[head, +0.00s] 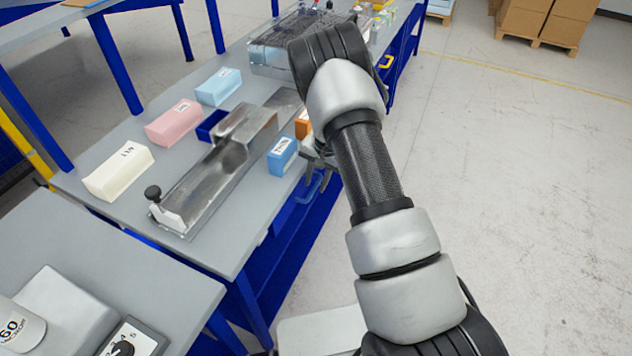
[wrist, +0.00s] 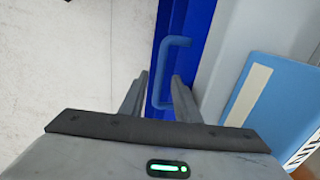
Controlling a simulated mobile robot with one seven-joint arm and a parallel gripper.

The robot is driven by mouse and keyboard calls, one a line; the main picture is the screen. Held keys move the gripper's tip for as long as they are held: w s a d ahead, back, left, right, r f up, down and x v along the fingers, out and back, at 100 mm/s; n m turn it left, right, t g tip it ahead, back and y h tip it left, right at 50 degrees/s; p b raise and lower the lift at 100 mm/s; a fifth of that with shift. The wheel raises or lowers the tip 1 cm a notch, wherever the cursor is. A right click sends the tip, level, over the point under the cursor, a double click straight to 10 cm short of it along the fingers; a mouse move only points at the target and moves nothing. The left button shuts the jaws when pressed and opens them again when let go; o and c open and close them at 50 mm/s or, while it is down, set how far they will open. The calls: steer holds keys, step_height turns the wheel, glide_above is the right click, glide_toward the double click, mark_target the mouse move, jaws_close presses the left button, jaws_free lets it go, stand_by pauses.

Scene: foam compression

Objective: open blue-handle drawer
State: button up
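The blue handle (wrist: 174,62) is a bent bar on the blue drawer front (wrist: 199,28) in the wrist view. In the head view the handle (head: 308,190) shows just below the table's right edge. My gripper (wrist: 160,92) is open, with one finger to each side of the handle's near end. I cannot tell whether either finger touches it. In the head view my gripper (head: 318,160) is partly hidden by my arm, close to the handle. The drawer looks shut, though my arm and the table edge hide part of it.
On the grey table stand a blue block (head: 282,156), an orange block (head: 303,124), a metal fixture (head: 225,160), and white (head: 118,171), pink (head: 173,122) and light blue (head: 218,87) foam blocks. A yellow handle (head: 386,62) is farther back.

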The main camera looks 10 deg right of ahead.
steer(key=shift+f, duration=0.3)
jaws_close()
steer(key=s+d+b, duration=0.4)
steer(key=s+d, duration=0.3)
steer(key=d, duration=0.2)
steer(key=s+d+b, duration=0.4)
steer(key=s+d, duration=0.3)
steer(key=d, duration=0.3)
steer(key=shift+d, duration=0.2)
jaws_free()
